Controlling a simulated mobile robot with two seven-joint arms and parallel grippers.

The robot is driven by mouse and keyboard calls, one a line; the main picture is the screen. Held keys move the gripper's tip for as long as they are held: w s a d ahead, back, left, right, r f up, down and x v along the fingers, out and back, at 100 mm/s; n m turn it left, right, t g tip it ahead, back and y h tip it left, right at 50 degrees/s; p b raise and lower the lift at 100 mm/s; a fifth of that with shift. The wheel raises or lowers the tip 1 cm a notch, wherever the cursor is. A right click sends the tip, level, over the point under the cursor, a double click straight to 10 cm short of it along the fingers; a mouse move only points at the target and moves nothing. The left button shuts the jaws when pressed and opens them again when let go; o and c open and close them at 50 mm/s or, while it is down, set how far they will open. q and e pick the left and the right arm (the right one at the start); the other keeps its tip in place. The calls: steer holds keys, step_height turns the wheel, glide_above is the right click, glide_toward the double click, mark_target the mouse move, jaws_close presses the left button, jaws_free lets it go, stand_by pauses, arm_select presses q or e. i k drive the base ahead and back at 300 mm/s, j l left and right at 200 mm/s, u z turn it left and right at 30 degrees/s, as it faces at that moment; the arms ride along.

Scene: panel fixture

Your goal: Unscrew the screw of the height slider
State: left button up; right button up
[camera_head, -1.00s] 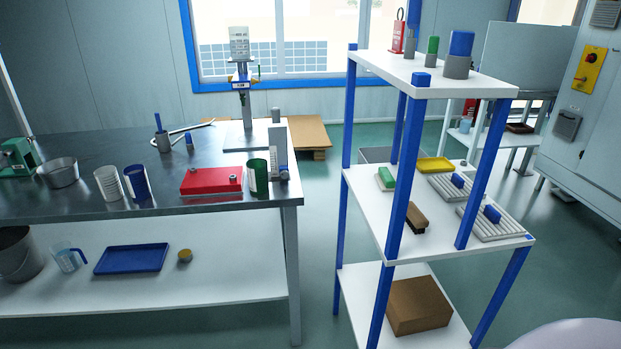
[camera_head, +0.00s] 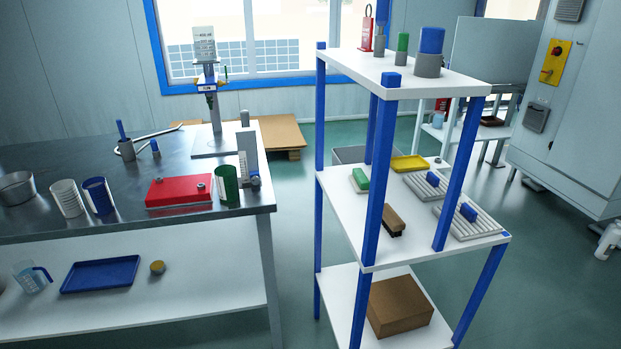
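A grey upright gauge-like block (camera_head: 247,152) stands near the right end of the steel table, with a small blue and grey part (camera_head: 255,180) low on its right side. A taller stand (camera_head: 215,110) with a blue collar (camera_head: 208,87) and a white label plate rises from a flat base at the table's back. Either could carry the height slider; I cannot tell which. The screw is too small to make out. Neither of my grippers is in view.
A green cup (camera_head: 227,183) and a red box (camera_head: 179,191) stand close to the grey block. A white shelf unit with blue posts (camera_head: 374,180) stands right of the table (camera_head: 60,232), with a floor gap between. Blue and white cups stand at the table's left.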

mark_target(255, 180)
steer(key=i+j+z, duration=0.15)
steer(key=z, duration=0.3)
steer(key=j+z, duration=0.4)
steer(key=i+j+z, duration=0.1)
steer(key=j+z, duration=0.3)
steer(key=j, duration=0.4)
